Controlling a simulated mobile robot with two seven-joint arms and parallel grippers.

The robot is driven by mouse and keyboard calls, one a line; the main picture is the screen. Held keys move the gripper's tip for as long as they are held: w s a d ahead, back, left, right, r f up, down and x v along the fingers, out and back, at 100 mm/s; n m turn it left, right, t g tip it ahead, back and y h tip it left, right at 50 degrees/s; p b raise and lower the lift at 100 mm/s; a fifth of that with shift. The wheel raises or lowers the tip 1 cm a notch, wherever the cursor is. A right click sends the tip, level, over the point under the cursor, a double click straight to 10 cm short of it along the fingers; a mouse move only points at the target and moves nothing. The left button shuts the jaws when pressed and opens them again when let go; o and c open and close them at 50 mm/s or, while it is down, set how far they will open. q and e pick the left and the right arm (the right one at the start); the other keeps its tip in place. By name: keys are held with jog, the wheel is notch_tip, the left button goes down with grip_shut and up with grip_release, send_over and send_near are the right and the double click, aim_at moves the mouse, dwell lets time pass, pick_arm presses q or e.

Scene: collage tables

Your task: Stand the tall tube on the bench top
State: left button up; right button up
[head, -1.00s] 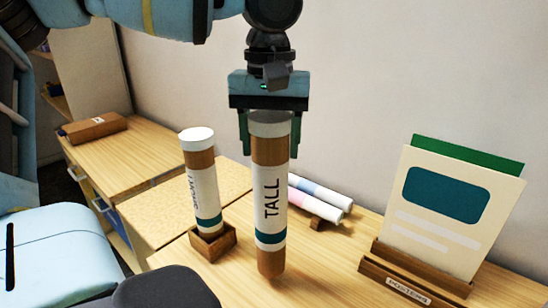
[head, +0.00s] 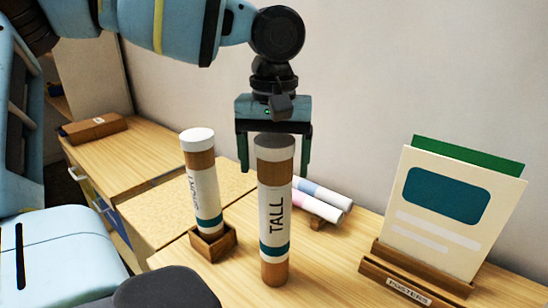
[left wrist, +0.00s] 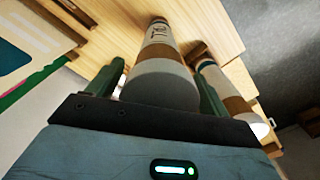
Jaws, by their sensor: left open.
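The tall tube (head: 276,215) is brown with a white cap, a white "TALL" label and a teal band. It stands upright on the bench top (head: 325,262) in the head view. It also shows in the left wrist view (left wrist: 160,65), cap nearest the camera. My left gripper (head: 275,160) is open above it, with one finger on each side of the cap. Gaps show between the fingers and the tube in the head view. My right gripper is not in view.
A shorter labelled tube (head: 202,185) stands in a wooden holder (head: 213,245) to the left. Pink and blue rolls (head: 318,202) lie behind. A poster rack (head: 410,283) with boards (head: 450,215) is at right. A brown box (head: 93,127) lies at far left.

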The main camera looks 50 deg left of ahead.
pick_arm(q)
jog(key=shift+r, duration=0.15)
notch_tip(320, 180, up, 12)
jog(key=shift+f+p, duration=0.1)
jog(key=shift+p, duration=0.2)
jog(key=shift+f, duration=0.15)
